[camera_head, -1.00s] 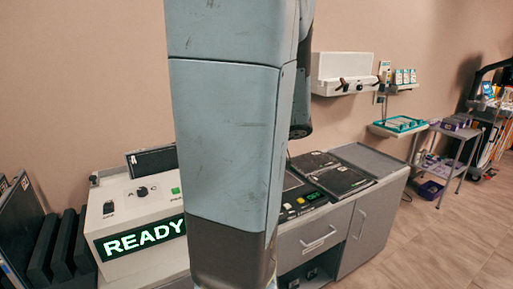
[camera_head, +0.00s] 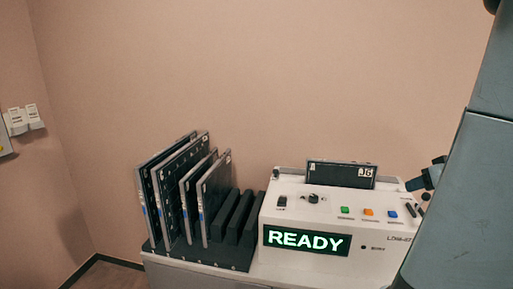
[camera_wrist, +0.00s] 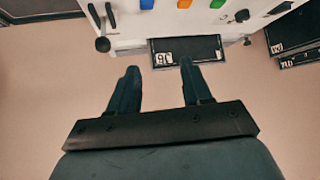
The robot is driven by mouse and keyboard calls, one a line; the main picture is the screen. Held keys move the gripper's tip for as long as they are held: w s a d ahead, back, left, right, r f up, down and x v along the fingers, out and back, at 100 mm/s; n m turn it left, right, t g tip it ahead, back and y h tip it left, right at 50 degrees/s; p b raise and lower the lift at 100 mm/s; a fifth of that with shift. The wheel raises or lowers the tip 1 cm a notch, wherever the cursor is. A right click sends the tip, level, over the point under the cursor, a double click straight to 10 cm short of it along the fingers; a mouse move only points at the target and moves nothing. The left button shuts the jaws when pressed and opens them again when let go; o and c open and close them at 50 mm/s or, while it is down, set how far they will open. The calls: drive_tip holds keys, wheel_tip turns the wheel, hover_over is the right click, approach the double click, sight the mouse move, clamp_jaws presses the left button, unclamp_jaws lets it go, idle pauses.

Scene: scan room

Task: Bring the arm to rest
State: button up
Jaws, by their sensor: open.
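My gripper (camera_wrist: 158,68) is open, with its two dark fingers apart and nothing between them in the wrist view. In the head view only part of my gripper (camera_head: 428,176) shows, at the right by the reader's right end. The white reader machine (camera_head: 315,216) has a lit READY sign and coloured buttons. A dark cassette labelled J6 (camera_head: 341,175) stands upright in the reader's top. In the wrist view this cassette (camera_wrist: 190,48) lies just beyond my fingertips; I cannot tell the exact gap.
Several flat cassettes (camera_head: 180,190) stand in a dark slotted rack (camera_head: 238,216) left of the reader, with empty slots at the rack's right. A wall fixture (camera_head: 20,120) is at far left. The wall space above the rack is clear.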

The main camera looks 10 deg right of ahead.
drive_tip(key=w+a+r+n+g+y, duration=0.1)
drive_tip(key=a+r, duration=0.1)
drive_tip(key=a, duration=0.7)
drive_tip(key=w+a+r+n+g+y, duration=0.1)
drive_tip(key=a+g+y, duration=0.1)
drive_tip(key=a, duration=0.7)
drive_tip(key=s+a+r+g+h, duration=0.1)
drive_tip(key=s+a+r+h, duration=0.1)
drive_tip(key=s+a, duration=0.5)
drive_tip(key=a, duration=0.4)
drive_tip(key=shift+s+r+m, duration=0.25)
drive_tip(key=shift+r+m, duration=0.05)
drive_tip(key=shift+m, duration=0.1)
